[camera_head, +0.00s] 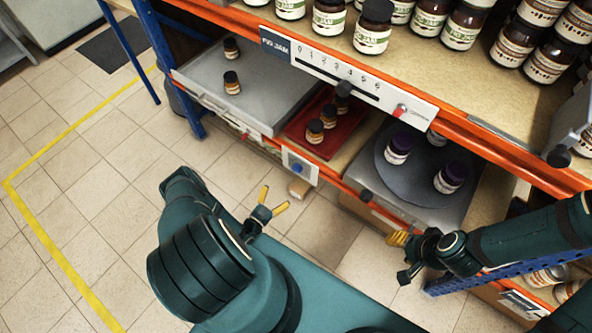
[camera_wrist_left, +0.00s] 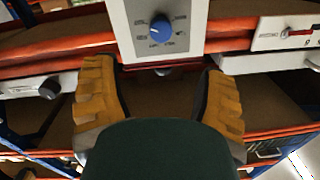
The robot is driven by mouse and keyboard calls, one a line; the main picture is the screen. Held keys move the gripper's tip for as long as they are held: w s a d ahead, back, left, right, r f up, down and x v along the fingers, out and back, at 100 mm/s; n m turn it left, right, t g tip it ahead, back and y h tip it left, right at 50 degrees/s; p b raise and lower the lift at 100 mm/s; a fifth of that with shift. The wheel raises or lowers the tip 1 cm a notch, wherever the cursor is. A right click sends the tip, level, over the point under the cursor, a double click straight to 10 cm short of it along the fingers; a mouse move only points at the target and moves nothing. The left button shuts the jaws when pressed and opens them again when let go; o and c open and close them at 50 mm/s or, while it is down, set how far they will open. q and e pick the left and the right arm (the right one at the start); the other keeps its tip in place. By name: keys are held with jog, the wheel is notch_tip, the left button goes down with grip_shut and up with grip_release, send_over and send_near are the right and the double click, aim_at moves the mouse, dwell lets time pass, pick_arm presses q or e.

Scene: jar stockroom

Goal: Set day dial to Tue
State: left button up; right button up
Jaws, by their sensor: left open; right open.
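The day dial is a blue round knob (camera_wrist_left: 160,29) on a white panel (camera_wrist_left: 190,12) with small labels around it, at the top middle of the left wrist view. The labels are too small to read, so I cannot tell which day it points at. In the head view the dial (camera_head: 297,168) shows on the lower shelf's front edge. My left gripper (camera_head: 272,201) is open and empty, in front of and below the panel; its two yellow fingers spread apart in the wrist view (camera_wrist_left: 160,100). My right gripper (camera_head: 398,252) is at the right, away from the dial.
Jam jars (camera_head: 372,25) line the upper shelf above a numbered slider panel (camera_head: 345,74). Below are a grey tray (camera_head: 270,95) with jars, a red tray (camera_head: 335,144) and a grey turntable (camera_head: 405,180) with purple-lidded jars. Tiled floor (camera_head: 100,190) is clear at left.

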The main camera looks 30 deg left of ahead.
aim_at(295, 171)
pick_arm(q)
jog(key=w+b, duration=0.2)
jog(key=w, duration=1.1)
jog(key=shift+w+d, duration=0.15)
jog(key=shift+w, duration=0.1)
jog(key=c, duration=1.2)
